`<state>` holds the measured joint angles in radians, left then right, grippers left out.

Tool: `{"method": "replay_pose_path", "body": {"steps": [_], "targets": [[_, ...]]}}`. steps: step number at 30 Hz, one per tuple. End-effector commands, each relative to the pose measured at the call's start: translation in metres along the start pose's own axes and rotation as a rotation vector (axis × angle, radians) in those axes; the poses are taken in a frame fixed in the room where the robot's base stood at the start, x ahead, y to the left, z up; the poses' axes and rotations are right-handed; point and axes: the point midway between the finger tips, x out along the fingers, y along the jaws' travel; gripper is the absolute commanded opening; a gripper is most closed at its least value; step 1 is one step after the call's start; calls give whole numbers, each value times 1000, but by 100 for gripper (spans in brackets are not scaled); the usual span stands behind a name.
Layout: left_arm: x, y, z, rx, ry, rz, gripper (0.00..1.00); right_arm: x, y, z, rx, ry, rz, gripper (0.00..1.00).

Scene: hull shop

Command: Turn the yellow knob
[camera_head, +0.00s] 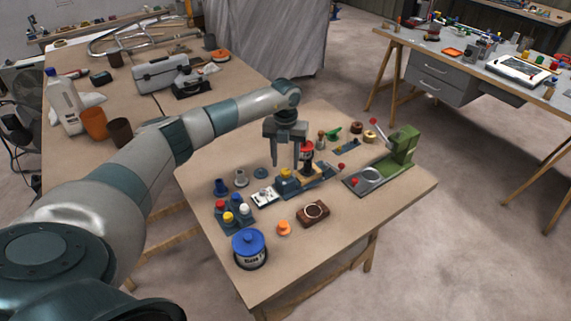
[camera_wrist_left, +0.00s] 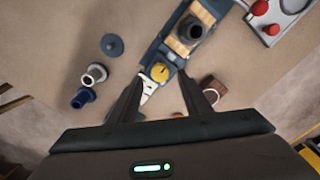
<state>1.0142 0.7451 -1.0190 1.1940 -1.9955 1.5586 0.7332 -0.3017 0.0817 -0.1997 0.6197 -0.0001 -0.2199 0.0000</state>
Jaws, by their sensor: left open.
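The yellow knob (camera_head: 286,172) is a small round cap on a blue block. It also shows in the left wrist view (camera_wrist_left: 160,71), with a dark mark across its top. My left gripper (camera_head: 285,164) is open and empty, pointing down just above and around the knob. In the left wrist view the fingertips (camera_wrist_left: 160,79) lie on either side of the knob, apart from it. I cannot tell how much height is left between them. My right gripper is not in view.
A blue button box (camera_head: 238,225), a blue-lidded can (camera_head: 249,257), a brown box (camera_head: 313,213) and a green press (camera_head: 402,148) stand around. The table's front right is clear.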

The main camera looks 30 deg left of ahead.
Motion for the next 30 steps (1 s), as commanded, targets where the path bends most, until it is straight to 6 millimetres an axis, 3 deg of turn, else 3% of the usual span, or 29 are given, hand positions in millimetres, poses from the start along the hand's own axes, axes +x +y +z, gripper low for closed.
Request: {"method": "replay_pose_path", "body": {"steps": [9,20,25,30], "targets": [[32,0,0,0,1,0,44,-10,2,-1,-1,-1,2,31],[35,0,0,1,-1,0,44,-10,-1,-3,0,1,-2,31],[35,0,0,0,-1,0,6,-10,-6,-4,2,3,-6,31],[35,0,0,2,-1,0,4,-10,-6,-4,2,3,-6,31]]}}
